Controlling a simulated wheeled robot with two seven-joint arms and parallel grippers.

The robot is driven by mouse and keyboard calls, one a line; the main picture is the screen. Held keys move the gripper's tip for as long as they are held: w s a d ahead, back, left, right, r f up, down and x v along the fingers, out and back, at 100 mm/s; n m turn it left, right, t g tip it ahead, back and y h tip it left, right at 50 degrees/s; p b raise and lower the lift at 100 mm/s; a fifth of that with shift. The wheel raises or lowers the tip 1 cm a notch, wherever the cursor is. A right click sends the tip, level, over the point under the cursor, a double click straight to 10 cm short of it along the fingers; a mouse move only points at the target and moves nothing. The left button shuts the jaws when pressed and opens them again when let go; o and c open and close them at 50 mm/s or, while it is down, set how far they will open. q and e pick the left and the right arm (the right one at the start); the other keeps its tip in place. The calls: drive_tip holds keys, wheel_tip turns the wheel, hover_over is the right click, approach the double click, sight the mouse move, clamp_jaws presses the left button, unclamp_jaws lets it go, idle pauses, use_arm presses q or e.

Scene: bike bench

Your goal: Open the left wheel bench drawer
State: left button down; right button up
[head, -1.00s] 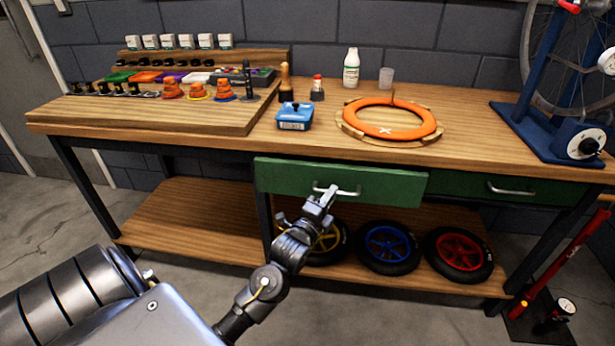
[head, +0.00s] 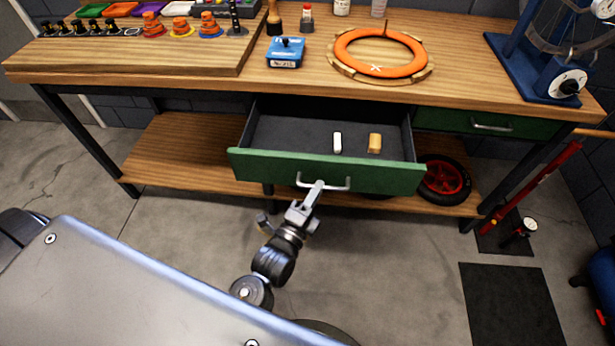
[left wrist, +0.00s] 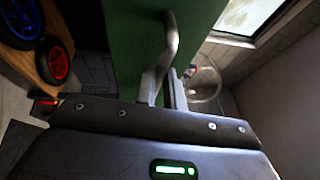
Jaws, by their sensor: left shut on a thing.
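The left wheel bench drawer (head: 330,168) has a green front and a dark interior. It stands pulled well out from under the bench top in the head view. A white block and a tan block lie inside it. Its silver bar handle (head: 338,188) also shows in the left wrist view (left wrist: 172,45). My left gripper (head: 316,187) is shut on the handle near its left half, in front of the drawer. My right gripper is not in view.
The wooden bench top (head: 190,75) holds a blue box (head: 286,52) and an orange ring (head: 380,53). A second green drawer (head: 485,123) at the right is closed. Open floor lies before the bench.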

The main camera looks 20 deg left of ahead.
use_arm(q)
drive_tip(key=shift+s+d, duration=0.1)
drive_tip(key=shift+s, duration=0.1)
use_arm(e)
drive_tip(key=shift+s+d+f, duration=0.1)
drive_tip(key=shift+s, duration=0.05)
use_arm(q)
drive_tip(key=c, duration=1.5)
unclamp_jaws()
